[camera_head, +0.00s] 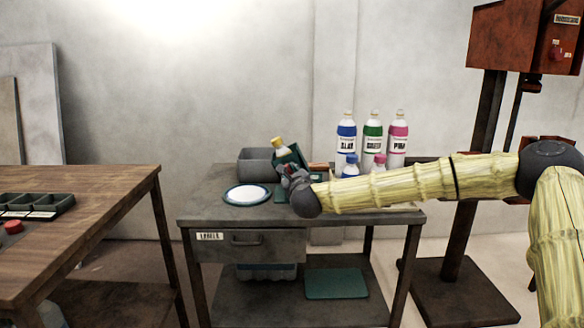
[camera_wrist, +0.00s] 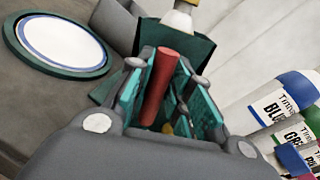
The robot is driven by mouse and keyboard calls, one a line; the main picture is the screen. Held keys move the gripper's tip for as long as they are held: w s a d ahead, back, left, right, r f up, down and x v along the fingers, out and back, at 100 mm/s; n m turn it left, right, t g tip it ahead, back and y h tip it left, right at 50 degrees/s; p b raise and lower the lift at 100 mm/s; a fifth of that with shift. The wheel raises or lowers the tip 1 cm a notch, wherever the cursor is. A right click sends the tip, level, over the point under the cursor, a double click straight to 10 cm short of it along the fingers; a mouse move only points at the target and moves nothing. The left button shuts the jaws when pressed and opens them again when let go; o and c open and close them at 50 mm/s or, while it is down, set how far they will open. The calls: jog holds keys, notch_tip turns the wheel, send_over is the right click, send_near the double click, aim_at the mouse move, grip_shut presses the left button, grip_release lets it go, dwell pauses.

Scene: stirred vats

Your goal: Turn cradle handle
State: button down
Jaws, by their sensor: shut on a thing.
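The dark green cradle (camera_head: 291,157) stands on the grey table and holds a small tilted bottle (camera_head: 279,146) with a yellow top. In the wrist view the cradle (camera_wrist: 200,45) is just beyond my fingers, with the bottle (camera_wrist: 180,17) at its top. The red-brown handle (camera_wrist: 158,85) lies between the teal pads of my gripper (camera_wrist: 166,72), which is shut on it. In the head view my gripper (camera_head: 294,178) is at the cradle's near side and hides the handle.
A white dish (camera_head: 247,194) with a green rim is left of the cradle, with a grey bin (camera_head: 258,165) behind. Blue (camera_head: 346,138), green (camera_head: 373,136) and pink (camera_head: 398,138) bottles stand to the right. A drawer (camera_head: 250,243) is below.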

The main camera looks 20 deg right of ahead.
jog(key=n+p, duration=0.4)
jog(key=a+n+g+h+p, duration=0.1)
jog(key=p, duration=0.1)
jog(key=shift+f+n, duration=0.1)
jog(key=shift+n, duration=0.3)
jog(key=n+p, duration=0.3)
jog(key=shift+f+g+h, duration=0.4)
jog(key=shift+f+n, duration=0.1)
jog(key=shift+n, duration=0.3)
jog(key=shift+s+f, duration=0.1)
jog(key=shift+f, duration=0.1)
jog(key=c, duration=1.5)
grip_release()
jog(key=shift+o, duration=0.7)
jog(key=shift+d+r+p, duration=0.1)
jog(key=shift+p, duration=0.2)
jog(key=shift+r, duration=0.15)
